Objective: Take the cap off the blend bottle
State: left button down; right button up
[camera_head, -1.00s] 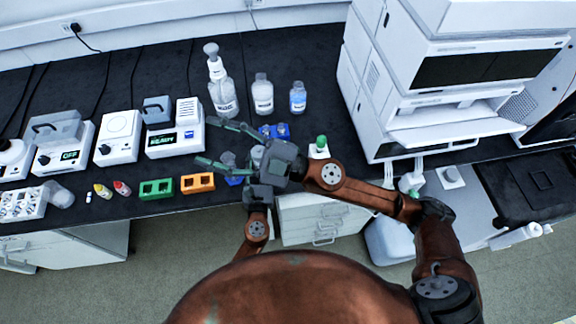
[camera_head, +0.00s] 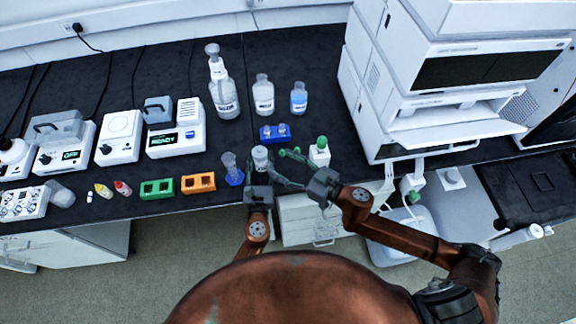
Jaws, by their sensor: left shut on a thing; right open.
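A small bottle with a pale round top (camera_head: 261,153) stands upright in my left gripper (camera_head: 259,168), which is shut on it at the bench's front edge. I take it for the blend bottle; no label on it can be read, and the gripper hides its lower part. I cannot tell whether the pale top is a cap. My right gripper (camera_head: 283,167) is open, just right of the bottle, its two fingers pointing left with nothing visible between them.
A blue rack (camera_head: 274,139) stands behind the bottle, and a flask in a blue stand (camera_head: 234,179) is to its left. A green-capped bottle (camera_head: 320,156) is to the right. Taller bottles (camera_head: 263,96) stand behind. A white instrument tower (camera_head: 440,140) bounds the right.

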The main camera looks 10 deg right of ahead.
aim_at(259, 149)
jog(key=x, duration=1)
jog(key=shift+a+r, duration=0.1)
jog(key=c, duration=1.4)
jog(key=shift+r, duration=0.3)
jog(key=shift+r, duration=0.85)
jog(key=shift+r, duration=2)
